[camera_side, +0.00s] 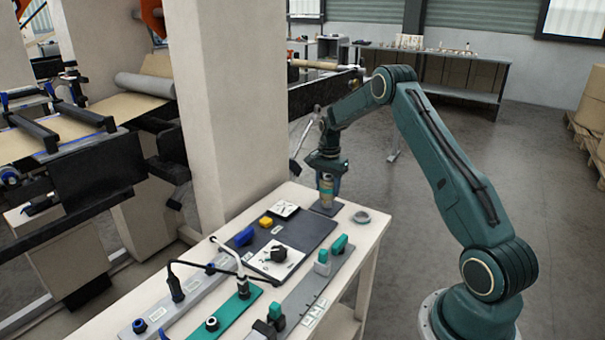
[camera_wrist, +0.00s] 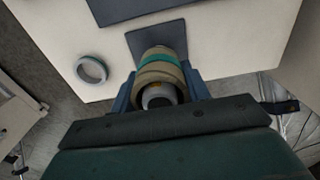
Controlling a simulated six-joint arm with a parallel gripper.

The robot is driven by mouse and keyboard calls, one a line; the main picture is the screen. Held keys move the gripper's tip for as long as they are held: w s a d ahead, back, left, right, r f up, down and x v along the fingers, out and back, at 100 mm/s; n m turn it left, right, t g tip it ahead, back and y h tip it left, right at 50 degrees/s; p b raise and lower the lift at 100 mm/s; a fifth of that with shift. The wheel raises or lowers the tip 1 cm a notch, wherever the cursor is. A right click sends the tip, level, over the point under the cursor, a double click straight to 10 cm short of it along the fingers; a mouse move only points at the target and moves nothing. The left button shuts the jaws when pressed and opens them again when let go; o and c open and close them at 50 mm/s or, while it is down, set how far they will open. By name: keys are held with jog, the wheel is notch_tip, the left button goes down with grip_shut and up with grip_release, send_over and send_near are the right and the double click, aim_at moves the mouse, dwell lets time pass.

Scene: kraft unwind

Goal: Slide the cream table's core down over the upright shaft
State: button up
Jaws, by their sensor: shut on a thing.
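The core (camera_side: 326,190) is a tan cylinder with a teal band, at the far corner of the cream table (camera_side: 349,231). My gripper (camera_side: 326,174) points down and is shut around it. In the wrist view the core (camera_wrist: 160,66) sits between the two blue-grey fingers of my gripper (camera_wrist: 160,88). The core looks upright, over or on a dark square plate (camera_side: 325,208), which also shows in the wrist view (camera_wrist: 157,38). A pale round shape with a dark centre shows at the core's near end. I cannot pick out the upright shaft; the core and gripper may hide it.
A grey ring (camera_side: 361,217) lies on the table beside the plate; it also shows in the wrist view (camera_wrist: 91,69). A dark mat (camera_side: 300,231) and several small blue, yellow and green fixtures fill the nearer tabletop. A cream column (camera_side: 230,100) stands close on the left.

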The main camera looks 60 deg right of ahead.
aim_at(328, 176)
jog(key=shift+f, duration=1.15)
dwell(1.2)
jog(key=o, duration=1.5)
jog(key=shift+o, duration=0.2)
jog(key=shift+r, duration=4)
jog(key=shift+r, duration=0.1)
